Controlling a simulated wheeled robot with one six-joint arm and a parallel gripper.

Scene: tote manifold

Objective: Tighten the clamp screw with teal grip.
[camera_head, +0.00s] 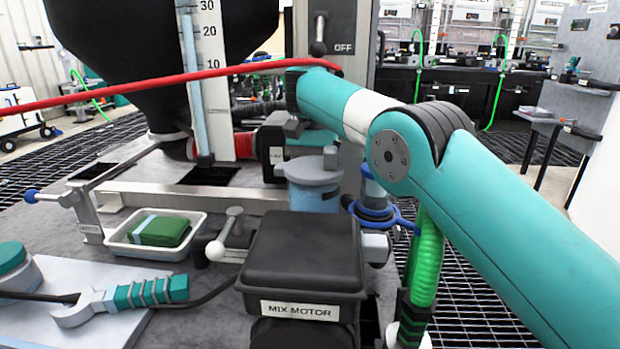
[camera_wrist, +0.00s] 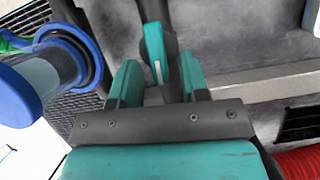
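In the wrist view the clamp screw's teal grip (camera_wrist: 154,48) is a narrow teal bar with a white line, set on a dark grey part. It lies ahead of and between the two teal fingers of my gripper (camera_wrist: 158,65). The fingers stand apart, with gaps visible beside the grip; I see no clear contact. In the head view my arm reaches in from the right and ends near the grey pillar. My fingers and the clamp screw cannot be made out there.
A blue ring with a clear cylinder (camera_wrist: 65,62) is close on the left in the wrist view. A red hose (camera_wrist: 298,162) is at lower right. In the head view a blue-grey canister (camera_head: 313,190), a black MIX MOTOR box (camera_head: 303,250) and a green hose (camera_head: 425,262) stand near my arm.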

